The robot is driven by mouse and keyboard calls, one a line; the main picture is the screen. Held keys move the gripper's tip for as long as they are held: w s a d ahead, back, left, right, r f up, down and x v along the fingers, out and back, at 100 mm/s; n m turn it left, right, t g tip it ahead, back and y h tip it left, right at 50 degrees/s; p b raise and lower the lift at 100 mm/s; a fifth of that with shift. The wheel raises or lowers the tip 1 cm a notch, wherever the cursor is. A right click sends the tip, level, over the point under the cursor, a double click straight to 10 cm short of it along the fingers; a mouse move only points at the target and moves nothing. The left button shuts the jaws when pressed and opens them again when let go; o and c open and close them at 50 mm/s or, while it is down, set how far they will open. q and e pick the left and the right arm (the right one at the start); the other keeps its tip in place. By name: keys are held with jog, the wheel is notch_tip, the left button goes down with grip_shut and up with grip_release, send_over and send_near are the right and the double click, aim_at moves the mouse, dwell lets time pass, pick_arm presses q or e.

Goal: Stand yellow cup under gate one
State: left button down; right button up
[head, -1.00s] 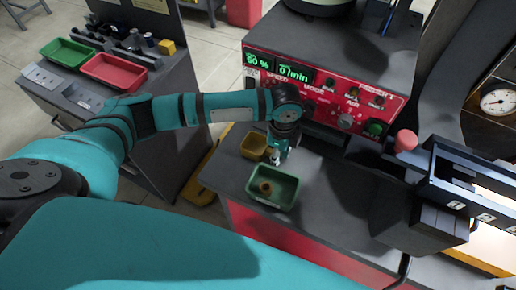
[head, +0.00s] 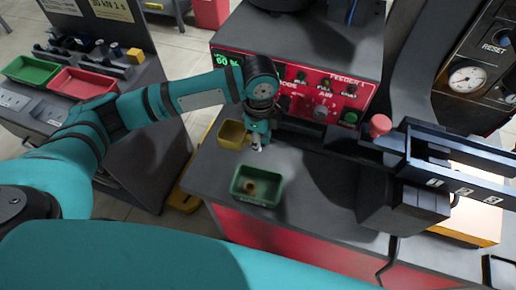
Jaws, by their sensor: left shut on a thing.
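The yellow cup (head: 233,134), a square open bin, is at the left edge of the grey bench top, beside the feeder's red panel. My left gripper (head: 258,146) points down at the cup's right side and is shut on it, though the fingers are small and partly dark. I cannot tell whether the cup touches the bench. Gate one (head: 435,183) is marked 1 on the dark rail at the right, with 2 and 3 beyond it. My right gripper is not in view.
A green cup (head: 257,186) with a brownish ring-shaped part in it stands just in front of my left gripper. A red knob (head: 380,125) stands up by the rail's left end. Bare bench lies between the green cup and the rail. A side table holds green and red trays (head: 82,85).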

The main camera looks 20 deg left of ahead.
pick_arm(q)
jog(key=shift+r, duration=2)
jog(key=shift+s+a+r+n, duration=0.3)
jog(key=shift+s+a+n, duration=0.1)
jog(key=shift+n, duration=0.6)
jog(key=s+a+r+n, duration=0.5)
jog(key=s+n, duration=0.2)
jog(key=n, duration=0.9)
jog(key=shift+s+a, duration=0.2)
jog(key=shift+s, duration=0.15)
jog(key=shift+s+d+f, duration=0.1)
